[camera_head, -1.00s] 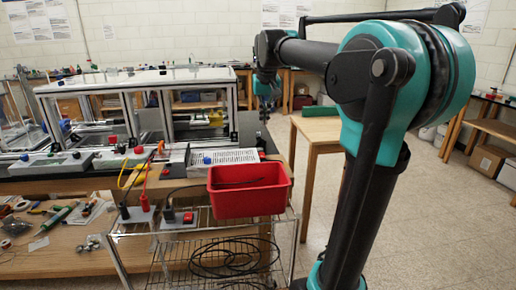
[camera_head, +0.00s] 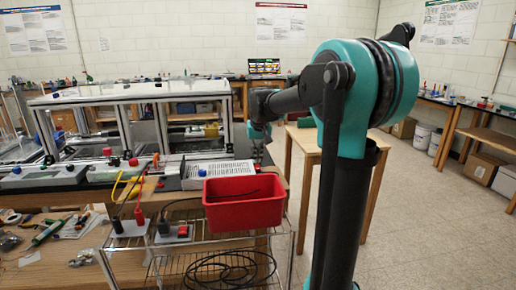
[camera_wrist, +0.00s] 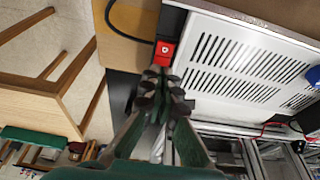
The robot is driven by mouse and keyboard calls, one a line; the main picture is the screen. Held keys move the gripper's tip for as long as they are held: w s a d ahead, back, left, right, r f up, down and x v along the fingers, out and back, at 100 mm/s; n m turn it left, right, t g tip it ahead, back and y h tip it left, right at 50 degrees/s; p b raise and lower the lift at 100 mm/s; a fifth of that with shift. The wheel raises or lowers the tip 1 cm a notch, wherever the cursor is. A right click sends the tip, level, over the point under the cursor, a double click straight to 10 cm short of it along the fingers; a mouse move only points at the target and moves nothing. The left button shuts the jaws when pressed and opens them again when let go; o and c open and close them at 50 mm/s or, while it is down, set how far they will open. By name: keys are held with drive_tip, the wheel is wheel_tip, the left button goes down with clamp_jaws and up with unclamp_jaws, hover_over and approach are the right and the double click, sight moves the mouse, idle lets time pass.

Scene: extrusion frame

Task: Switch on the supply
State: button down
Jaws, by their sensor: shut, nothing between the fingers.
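The supply is a white box with a slotted top (camera_head: 221,175) on the dark bench, right of the glazed frame. In the wrist view its vented panel (camera_wrist: 240,60) fills the upper right. A red switch (camera_wrist: 164,51) with a pale mark sits at its near corner. My gripper (camera_wrist: 162,78) is shut and empty, with its fingertips just below the switch in the picture. I cannot tell whether they touch it. In the head view my gripper (camera_head: 260,155) is low by the supply's right end, small and partly hidden by my arm.
A red bin (camera_head: 244,203) stands on a wire rack (camera_head: 215,250) in front of the supply. Coloured leads (camera_head: 130,190) run to small sockets at its left. A blue knob (camera_wrist: 313,75) is on the supply. A wooden table (camera_head: 330,145) stands to the right, with open floor around it.

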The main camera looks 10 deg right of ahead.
drive_tip(key=shift+w+f, duration=0.2)
drive_tip(key=shift+f, duration=0.5)
drive_tip(key=shift+w+f+g, duration=0.25)
drive_tip(key=shift+g, duration=0.15)
drive_tip(key=shift+s, duration=0.3)
